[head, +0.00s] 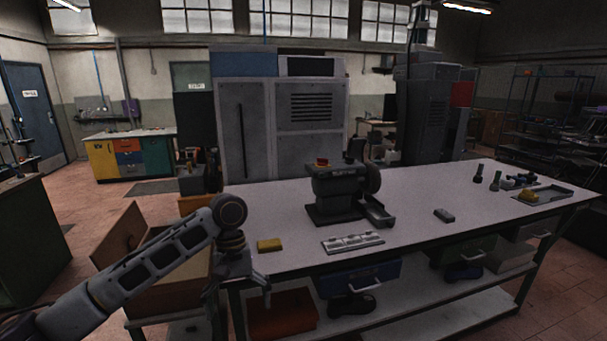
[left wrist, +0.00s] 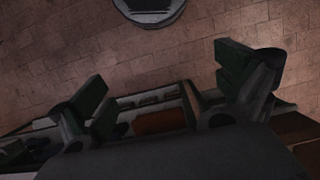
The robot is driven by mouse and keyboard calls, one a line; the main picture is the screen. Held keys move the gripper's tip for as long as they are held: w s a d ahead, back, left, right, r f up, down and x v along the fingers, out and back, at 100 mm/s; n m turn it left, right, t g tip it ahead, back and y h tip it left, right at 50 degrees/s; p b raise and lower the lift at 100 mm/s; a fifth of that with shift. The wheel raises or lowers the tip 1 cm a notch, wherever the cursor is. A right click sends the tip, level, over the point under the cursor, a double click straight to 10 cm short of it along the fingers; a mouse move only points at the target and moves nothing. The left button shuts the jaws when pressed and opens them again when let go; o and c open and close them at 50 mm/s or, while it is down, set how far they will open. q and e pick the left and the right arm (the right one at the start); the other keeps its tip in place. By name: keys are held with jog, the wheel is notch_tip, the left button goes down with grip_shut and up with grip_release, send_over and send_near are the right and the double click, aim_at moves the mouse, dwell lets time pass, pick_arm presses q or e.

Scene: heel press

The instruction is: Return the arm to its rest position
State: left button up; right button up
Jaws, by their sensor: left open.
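My left arm comes in from the lower left in the head view. Its gripper (head: 238,288) hangs downward by the near left corner of the workbench (head: 420,215), in front of the bench's edge. In the left wrist view the two green-padded fingers (left wrist: 165,88) stand wide apart with nothing between them that they hold. Behind them are the brick-patterned floor and part of the bench's lower shelf with a red-brown box (left wrist: 160,121). My right gripper is not in view.
The press (head: 335,190) stands mid-bench. A yellow block (head: 269,245) and a pale metal rack (head: 353,242) lie near the front edge. A small dark box (head: 444,215) lies farther right. An open wooden crate (head: 125,235) stands behind my left arm.

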pick_arm(q)
jog(key=w+f+t+h, duration=0.1)
jog(key=w+f, duration=0.2)
jog(key=f, duration=0.5)
jog(key=w+f+n+t+h, duration=0.1)
jog(key=w+f, duration=0.3)
jog(key=f, duration=0.5)
jog(key=w+f+t+h, duration=0.1)
jog(key=w+f+t, duration=0.15)
jog(key=f, duration=0.55)
jog(key=s+a+f+y, duration=0.1)
jog(key=s+a+f, duration=0.2)
jog(key=f, duration=0.8)
jog(key=s+a+f, duration=0.2)
jog(key=f, duration=0.9)
jog(key=s+a+f+m+y, duration=0.1)
jog(key=s+a+f, duration=0.2)
jog(key=s+f, duration=0.75)
jog(key=s+a+f+m+y, duration=0.1)
jog(key=s+a+f+m, duration=0.15)
jog(key=s+f, duration=0.75)
jog(key=s+f+m, duration=0.1)
jog(key=s+f, duration=0.2)
jog(key=s, duration=1.1)
jog(key=s+a+f+m+y, duration=0.1)
jog(key=s+f+m, duration=0.1)
jog(key=s, duration=1.1)
jog(key=shift+s+f, duration=0.35)
jog(key=shift+f, duration=0.35)
